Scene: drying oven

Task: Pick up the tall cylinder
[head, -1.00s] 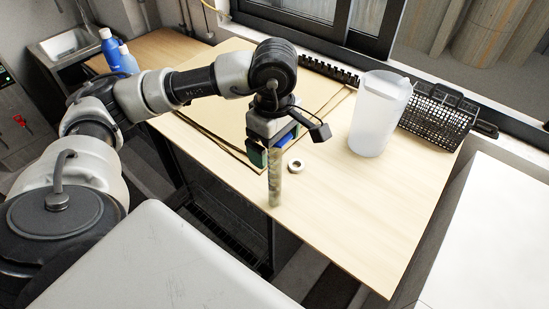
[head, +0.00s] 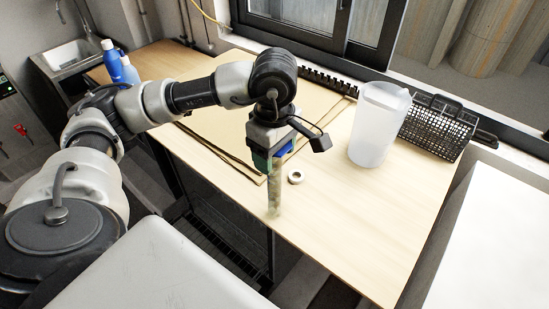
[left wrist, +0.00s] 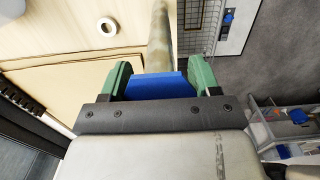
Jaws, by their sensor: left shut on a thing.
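The tall cylinder (head: 274,196) is a slim, mottled grey-green tube, upright near the front edge of the wooden table. My left gripper (head: 268,165), with green fingers and a blue part between them, points down over its top and is shut on it. In the left wrist view the cylinder (left wrist: 160,38) extends out beyond the green fingers (left wrist: 160,73). Its upper end is hidden by the gripper. I cannot tell whether its lower end touches the table. My right gripper is not in view.
A white tape ring (head: 295,177) lies just right of the cylinder. A translucent pitcher (head: 376,125) and a black wire basket (head: 437,128) stand at the back right. The table's right front is clear.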

